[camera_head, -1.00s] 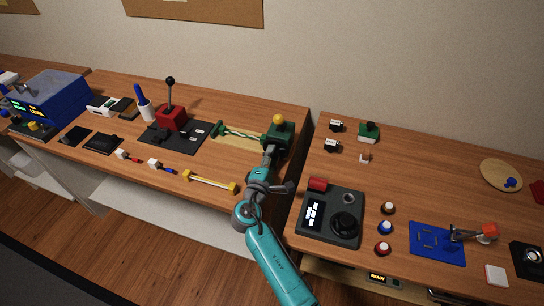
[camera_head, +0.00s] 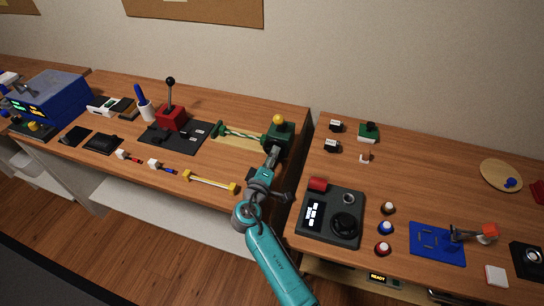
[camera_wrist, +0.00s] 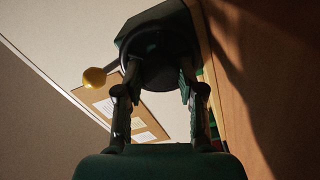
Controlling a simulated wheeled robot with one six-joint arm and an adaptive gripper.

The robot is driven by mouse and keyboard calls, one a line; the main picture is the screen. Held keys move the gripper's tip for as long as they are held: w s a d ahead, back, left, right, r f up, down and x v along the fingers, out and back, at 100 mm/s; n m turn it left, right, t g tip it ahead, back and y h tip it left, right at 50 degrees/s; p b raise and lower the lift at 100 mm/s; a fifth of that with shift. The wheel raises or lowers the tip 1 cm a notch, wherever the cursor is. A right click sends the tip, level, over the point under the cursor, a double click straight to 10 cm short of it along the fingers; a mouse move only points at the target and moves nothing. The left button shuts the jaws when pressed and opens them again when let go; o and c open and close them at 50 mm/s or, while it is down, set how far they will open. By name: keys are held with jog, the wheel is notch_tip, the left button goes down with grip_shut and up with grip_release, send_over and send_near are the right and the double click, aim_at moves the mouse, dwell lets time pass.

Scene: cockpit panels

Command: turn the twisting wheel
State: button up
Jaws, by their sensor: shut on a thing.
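The twisting wheel (camera_wrist: 160,62) is a dark round part on the front of a green housing, seen close in the wrist view. The green housing (camera_head: 283,130) with a yellow ball (camera_head: 278,119) on top stands near the right end of the left bench in the head view. In the head view my gripper (camera_head: 271,154) hides most of the wheel.
A yellow-ended rod (camera_head: 210,182) lies left of my arm near the bench's front edge. A red lever box (camera_head: 171,118) stands farther left. Past a gap between benches, a dark control panel (camera_head: 330,218) sits to the right.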

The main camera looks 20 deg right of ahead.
dwell(0.4)
jog(key=o, duration=1.1)
jog(key=shift+o, duration=0.2)
jog(key=shift+s, duration=0.1)
jog(key=v, duration=1.1)
jog(key=shift+s+a, duration=0.25)
jog(key=shift+s, duration=0.05)
